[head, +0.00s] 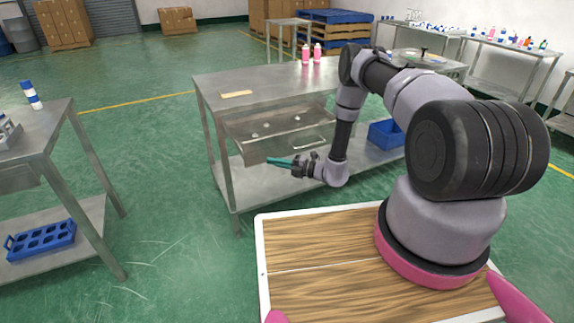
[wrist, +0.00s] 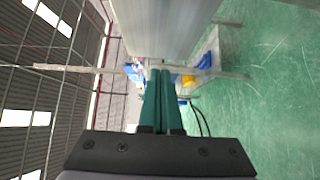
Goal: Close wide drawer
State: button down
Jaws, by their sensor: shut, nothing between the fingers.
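The wide drawer (head: 262,149) is a grey metal drawer under the top of the middle steel table. It stands pulled out toward me, with its inside showing and a bar handle (head: 308,142) on its front. A few small light items lie in it. My gripper (head: 268,161) has its teal fingers shut together and empty, pointing left, just in front of and below the drawer's lower front edge. Whether it touches the drawer is unclear. In the wrist view the shut fingers (wrist: 160,72) point at the lower edge of a grey metal panel (wrist: 165,28), probably the drawer front.
The middle table (head: 225,84) bears a small wooden strip (head: 236,94) and pink bottles (head: 317,53). A blue bin (head: 386,134) sits on its lower shelf. Another steel table (head: 45,120) stands at left, with a blue rack (head: 40,240) below. Green floor between them is clear.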

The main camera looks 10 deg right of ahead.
aim_at(258, 153)
jog(key=shift+w+a, duration=0.35)
jog(key=shift+w, duration=0.35)
jog(key=shift+w+a, duration=0.35)
jog(key=shift+w, duration=0.4)
jog(key=shift+w+a, duration=0.35)
jog(key=shift+w, duration=0.35)
